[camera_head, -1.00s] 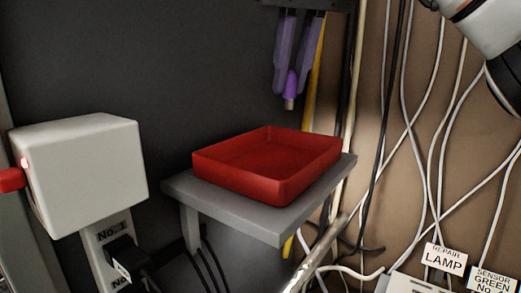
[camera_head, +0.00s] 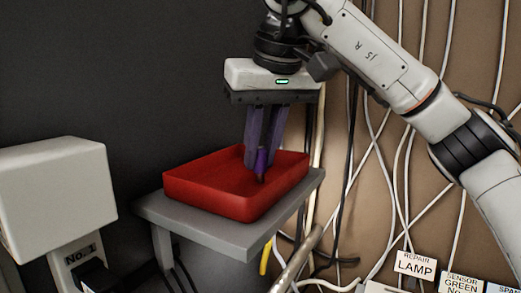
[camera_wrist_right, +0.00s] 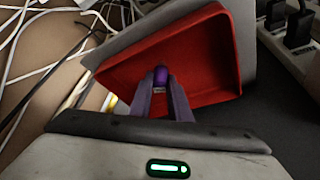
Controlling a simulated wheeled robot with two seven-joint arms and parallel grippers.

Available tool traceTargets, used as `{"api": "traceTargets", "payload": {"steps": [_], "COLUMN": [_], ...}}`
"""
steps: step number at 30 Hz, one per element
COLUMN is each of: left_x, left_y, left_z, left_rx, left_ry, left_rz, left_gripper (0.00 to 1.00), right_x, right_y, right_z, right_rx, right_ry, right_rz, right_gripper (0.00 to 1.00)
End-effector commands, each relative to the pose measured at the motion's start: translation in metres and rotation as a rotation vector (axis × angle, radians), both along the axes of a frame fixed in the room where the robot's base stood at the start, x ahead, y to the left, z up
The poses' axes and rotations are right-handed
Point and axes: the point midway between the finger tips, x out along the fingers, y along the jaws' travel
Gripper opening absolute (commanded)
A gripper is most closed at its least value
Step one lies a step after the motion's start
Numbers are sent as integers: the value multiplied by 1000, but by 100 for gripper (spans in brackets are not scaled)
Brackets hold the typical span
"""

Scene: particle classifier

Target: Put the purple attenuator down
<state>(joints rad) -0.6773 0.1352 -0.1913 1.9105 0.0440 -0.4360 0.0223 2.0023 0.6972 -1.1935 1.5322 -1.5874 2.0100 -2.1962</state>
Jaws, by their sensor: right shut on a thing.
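My right gripper (camera_head: 262,165) points down over the red tray (camera_head: 205,203), with its fingertips at or inside the rim. It is shut on the purple attenuator (camera_head: 261,160), a small purple cylinder with a pale metal end, held upright between the fingertips. The wrist view shows the attenuator (camera_wrist_right: 160,76) between the fingertips of the right gripper (camera_wrist_right: 160,88), with the red tray (camera_wrist_right: 215,50) around it. I cannot tell whether the attenuator touches the tray floor. The tray looks otherwise empty. My left gripper is not in view.
The tray stands on a grey shelf (camera_head: 228,240). A white box (camera_head: 55,195) on a post marked No.1 stands at the left. Loose cables (camera_head: 375,150) hang along the brown wall at the right. Labels, one reading REPAIR LAMP (camera_head: 415,265), sit at lower right.

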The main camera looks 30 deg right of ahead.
Motion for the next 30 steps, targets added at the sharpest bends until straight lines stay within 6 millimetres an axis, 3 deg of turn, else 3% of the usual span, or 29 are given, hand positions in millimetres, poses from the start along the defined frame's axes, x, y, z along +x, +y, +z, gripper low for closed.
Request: {"api": "traceTargets", "payload": {"steps": [6,7,10,20,25,30], "left_x": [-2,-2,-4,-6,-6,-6], "left_y": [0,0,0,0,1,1], "left_z": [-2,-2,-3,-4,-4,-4], "left_rx": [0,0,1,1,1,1], "left_ry": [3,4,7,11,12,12], "left_rz": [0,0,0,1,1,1], "left_gripper": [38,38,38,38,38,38], "right_x": [0,0,0,0,-4,-16], "right_y": [0,0,0,0,0,2], "right_z": [-7,-7,-6,-4,12,42], "right_rx": [0,0,0,0,-1,-2], "right_ry": [0,0,0,0,-4,-6], "right_rz": [0,0,0,0,0,0], "right_gripper": [0,18,35,35,35,35]}}
